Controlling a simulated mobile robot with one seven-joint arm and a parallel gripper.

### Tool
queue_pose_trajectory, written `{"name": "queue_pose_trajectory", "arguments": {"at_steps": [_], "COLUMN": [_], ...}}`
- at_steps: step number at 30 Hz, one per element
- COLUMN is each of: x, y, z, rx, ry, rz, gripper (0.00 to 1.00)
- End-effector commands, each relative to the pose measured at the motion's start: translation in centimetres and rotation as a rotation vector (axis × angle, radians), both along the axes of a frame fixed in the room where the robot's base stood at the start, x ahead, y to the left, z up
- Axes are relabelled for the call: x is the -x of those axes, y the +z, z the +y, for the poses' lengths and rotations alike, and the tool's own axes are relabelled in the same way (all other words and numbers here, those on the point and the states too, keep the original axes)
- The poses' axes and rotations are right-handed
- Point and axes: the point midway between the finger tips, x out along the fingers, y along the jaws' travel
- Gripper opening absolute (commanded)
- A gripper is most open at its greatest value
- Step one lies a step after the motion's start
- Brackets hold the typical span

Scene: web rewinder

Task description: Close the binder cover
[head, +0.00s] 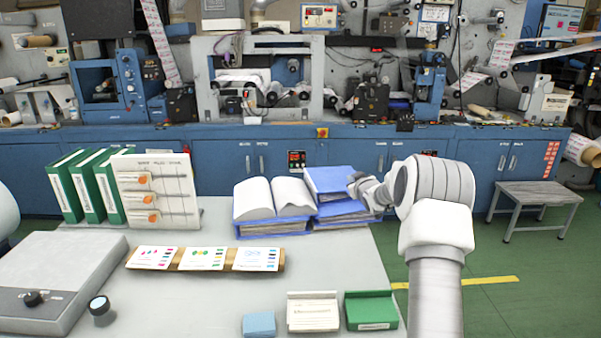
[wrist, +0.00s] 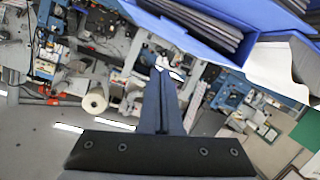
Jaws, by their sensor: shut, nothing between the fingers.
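An open binder (head: 275,200) with curved white pages and a blue edge lies at the back of the table in the head view. Right beside it is a blue cover (head: 328,180), lying tilted over a stack of blue binders (head: 345,210); I cannot tell which binder it belongs to. My gripper (head: 354,180) is at the right edge of this blue cover; contact cannot be told. In the wrist view my gripper (wrist: 167,74) has its dark fingers together, with nothing between them. A blue binder (wrist: 190,32) with dark page edges and white sheets (wrist: 280,64) fill the top right there.
Green binders (head: 90,188) and a sample stand (head: 155,188) are at the back left. Sample cards (head: 205,258) lie mid-table. A grey box (head: 55,280), a blue block (head: 259,324), a cream box (head: 313,312) and a green box (head: 371,310) are nearer. A stool (head: 535,195) stands right.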

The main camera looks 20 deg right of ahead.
Motion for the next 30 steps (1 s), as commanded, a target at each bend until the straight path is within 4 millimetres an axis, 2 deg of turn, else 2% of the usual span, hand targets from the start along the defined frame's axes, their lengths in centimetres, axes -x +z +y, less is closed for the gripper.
{"name": "queue_pose_trajectory", "arguments": {"at_steps": [11,19,30], "x": [0.2,0.2,0.2], "y": [-3.3,-4.5,-4.8], "z": [-1.3,-1.5,-1.5], "rx": [-0.284,-0.28,-0.279], "ry": [-0.004,-0.003,-0.002], "rz": [-0.023,-0.024,-0.024], "gripper": [0.0,0.0,0.0]}}
